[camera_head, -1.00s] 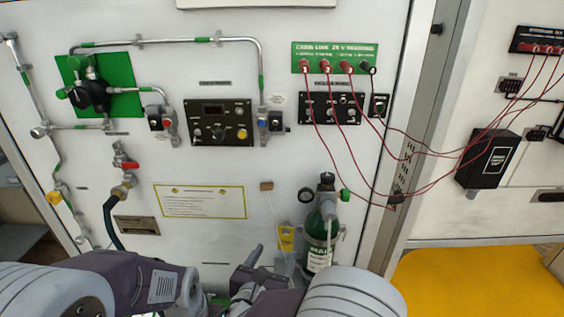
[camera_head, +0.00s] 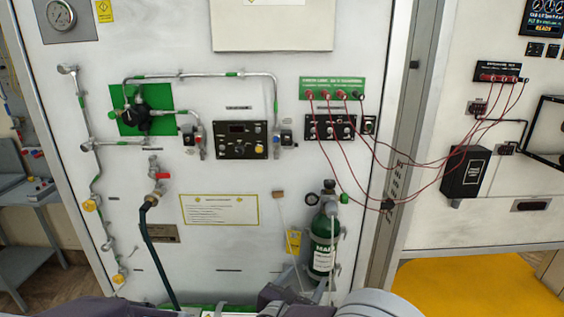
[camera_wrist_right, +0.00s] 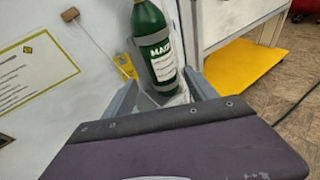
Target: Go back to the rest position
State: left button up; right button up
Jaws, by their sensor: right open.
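My right gripper (camera_head: 303,284) is low in the head view, in front of the green oxygen cylinder (camera_head: 322,244). In the right wrist view its two fingers (camera_wrist_right: 162,92) are spread apart with nothing held between them. The cylinder (camera_wrist_right: 153,45) stands upright beyond the fingertips there, with its white label facing me. My left gripper is not in view. Only a bit of my own arms shows along the bottom edge of the head view.
The white panel carries a green-backed regulator (camera_head: 143,112), a black control panel (camera_head: 238,140), pipes and a dark hose (camera_head: 150,255). A yellow platform (camera_head: 465,287) is at lower right. A grey bench (camera_head: 38,190) stands at left.

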jog(key=s+d+f+m+g+h, duration=0.1)
jog(key=s+d+m+g+h, duration=0.25)
jog(key=d, duration=0.65)
jog(key=s+d+f+m+g+h, duration=0.1)
jog(key=s+d+f+m+g, duration=0.15)
jog(key=d+m+g, duration=0.55)
jog(key=s+d+f+m+g+y, duration=0.2)
jog(key=s+d+f+m+y, duration=0.3)
jog(key=s, duration=0.6)
jog(key=s+a+f+m+y, duration=0.2)
jog(key=a+f+m+y, duration=0.35)
jog(key=a+m, duration=0.5)
pick_arm(q)
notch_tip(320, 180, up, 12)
jog(key=p, duration=1.2)
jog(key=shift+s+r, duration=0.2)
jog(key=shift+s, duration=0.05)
pick_arm(e)
notch_tip(320, 180, up, 12)
jog(key=w+m+t, duration=0.1)
jog(key=w+m, duration=0.1)
jog(key=m, duration=0.1)
jog(key=shift+r+m+y, duration=0.2)
jog(key=shift+m+y, duration=0.1)
